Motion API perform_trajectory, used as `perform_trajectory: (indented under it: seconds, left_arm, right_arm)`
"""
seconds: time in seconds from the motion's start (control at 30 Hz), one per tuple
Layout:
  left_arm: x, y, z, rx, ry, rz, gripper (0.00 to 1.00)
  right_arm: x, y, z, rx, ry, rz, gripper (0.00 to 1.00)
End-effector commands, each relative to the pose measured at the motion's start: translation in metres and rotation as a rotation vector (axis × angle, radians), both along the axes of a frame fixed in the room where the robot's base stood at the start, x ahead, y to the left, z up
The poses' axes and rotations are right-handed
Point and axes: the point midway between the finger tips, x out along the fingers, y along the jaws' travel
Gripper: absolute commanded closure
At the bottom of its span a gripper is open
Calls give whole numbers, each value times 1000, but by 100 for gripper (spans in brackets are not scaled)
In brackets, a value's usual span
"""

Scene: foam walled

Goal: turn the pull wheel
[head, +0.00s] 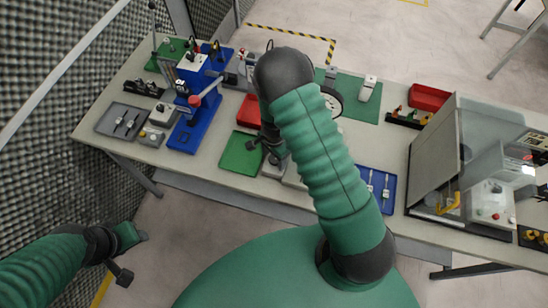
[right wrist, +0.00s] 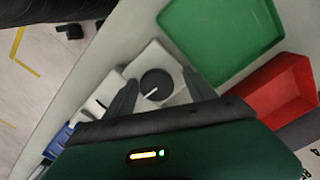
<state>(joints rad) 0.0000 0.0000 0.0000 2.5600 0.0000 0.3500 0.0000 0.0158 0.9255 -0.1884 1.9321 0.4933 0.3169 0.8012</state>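A dark round knob (right wrist: 156,86) with a white pointer line sits on a pale box (right wrist: 150,58); I take it for the pull wheel, but cannot be sure. My right gripper (right wrist: 159,82) is open, with one finger on each side of the knob as seen from the wrist; contact cannot be told. In the head view my right gripper (head: 269,143) is over the pale box (head: 273,168), and the knob is hidden. A black-rimmed wheel (head: 335,101) stands farther back, partly behind my arm. My left gripper (head: 127,254) is open and empty, off the table's front edge.
A green tray (head: 238,156) and a red bin (head: 249,110) lie beside the pale box. A blue tray (head: 384,180) with small tools is to the right. A blue-based press (head: 190,131) and a grey tray (head: 112,121) are left. A clear-panelled cabinet (head: 430,155) stands right.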

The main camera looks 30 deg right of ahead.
Motion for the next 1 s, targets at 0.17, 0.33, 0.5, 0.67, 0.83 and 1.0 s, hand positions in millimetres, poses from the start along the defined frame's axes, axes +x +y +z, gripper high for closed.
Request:
perform_trajectory:
  seconds: [0.17,0.33,0.5,0.67,0.83,1.0]
  left_arm:
    - [0,0,0,0,0,0,52]
    - [0,0,-1,0,0,0,52]
    - [0,0,-6,0,0,0,52]
    - [0,0,-10,0,0,0,52]
    - [0,0,-13,0,0,0,52]
    - [0,0,-14,0,0,0,52]
  right_arm:
    - [-2,1,-1,2,5,1,36]
    - [-3,1,3,2,6,1,36]
    - [-1,1,35,2,1,2,36]
    - [-1,2,83,2,-1,3,36]
    - [0,2,130,2,0,3,36]
    - [0,1,159,2,4,1,36]
